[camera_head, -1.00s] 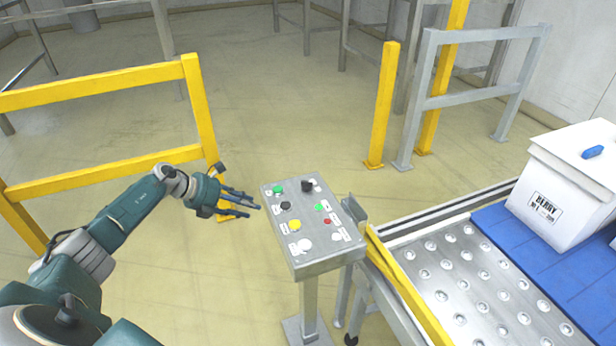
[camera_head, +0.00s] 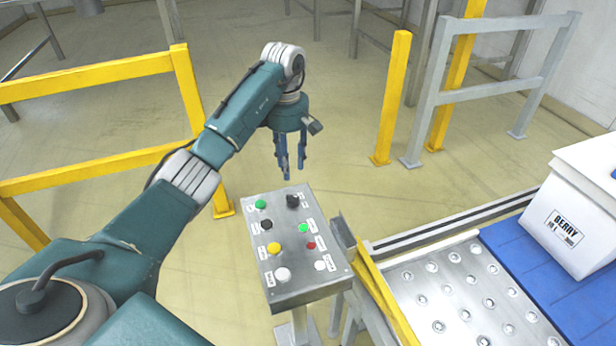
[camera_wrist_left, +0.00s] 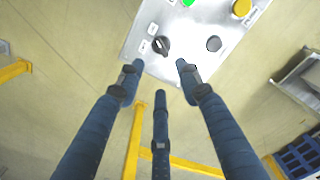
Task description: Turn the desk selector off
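The control desk panel (camera_head: 300,283) is a tilted grey metal box on a post with several coloured buttons. A black selector knob (camera_head: 293,201) stands near its far right corner. In the left wrist view, a black knob with a raised handle (camera_wrist_left: 163,45) sits near the panel's edge, beyond the fingertips; its label text is too small to read. My left gripper (camera_head: 290,168) points down just above the far edge of the panel, apart from the knob. Its three fingers (camera_wrist_left: 160,85) are spread and empty. My right gripper is not in view.
Green (camera_head: 260,204), yellow (camera_head: 273,248), red (camera_head: 311,245) and white (camera_head: 283,274) buttons lie close together on the panel. A ball-transfer conveyor (camera_head: 440,295) with a white box (camera_head: 575,215) stands to the right. Yellow rails (camera_head: 185,110) stand behind left.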

